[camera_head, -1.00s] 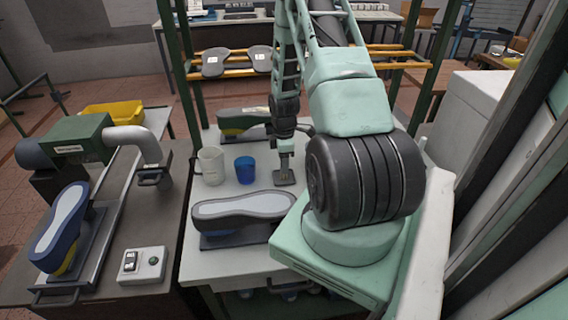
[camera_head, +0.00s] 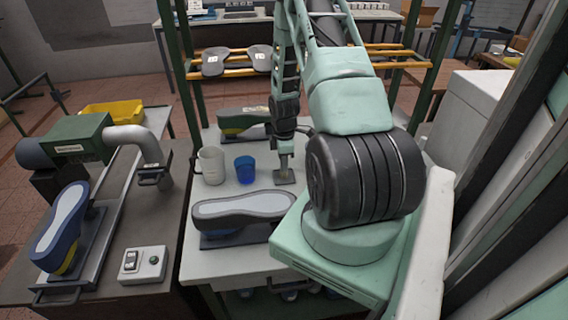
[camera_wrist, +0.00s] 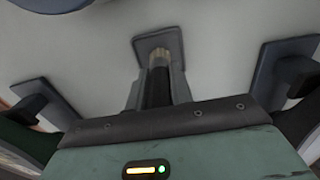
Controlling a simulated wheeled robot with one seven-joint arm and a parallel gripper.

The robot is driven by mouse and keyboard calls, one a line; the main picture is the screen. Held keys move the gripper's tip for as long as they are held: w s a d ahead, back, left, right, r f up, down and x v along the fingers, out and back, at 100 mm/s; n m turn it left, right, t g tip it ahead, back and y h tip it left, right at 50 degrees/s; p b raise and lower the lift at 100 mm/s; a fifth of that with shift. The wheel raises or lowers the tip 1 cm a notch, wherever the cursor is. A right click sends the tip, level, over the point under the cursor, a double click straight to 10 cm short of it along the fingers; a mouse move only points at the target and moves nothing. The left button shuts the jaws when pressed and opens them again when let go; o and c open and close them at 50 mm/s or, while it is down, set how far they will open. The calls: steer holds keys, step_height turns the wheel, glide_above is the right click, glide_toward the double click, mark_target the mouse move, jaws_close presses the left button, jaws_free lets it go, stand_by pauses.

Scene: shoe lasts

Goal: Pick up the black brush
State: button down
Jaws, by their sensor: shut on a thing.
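In the wrist view the black brush (camera_wrist: 159,90) stands between the two fingers of my gripper (camera_wrist: 157,86), with a pale yellowish end pointing away from the wrist. My gripper is shut on it. A small grey square plate (camera_wrist: 160,41) shows just beyond that end; I cannot tell whether they touch. In the head view my gripper (camera_head: 284,160) points down over the pale table, right of the blue cup. The brush cannot be made out there.
A blue cup (camera_head: 245,169) and a pale mug (camera_head: 210,165) stand left of my gripper. A grey-topped shoe last (camera_head: 243,206) lies in front, another last (camera_head: 240,120) behind. The wrist view shows grey plates (camera_wrist: 262,78) on both sides. The pale table (camera_head: 225,268) has bare patches.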

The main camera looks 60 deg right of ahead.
step_height(320, 180, up, 10)
steer(key=b, duration=0.2)
steer(key=shift+f+b, duration=0.2)
steer(key=shift+b, duration=0.1)
stand_by(0.4)
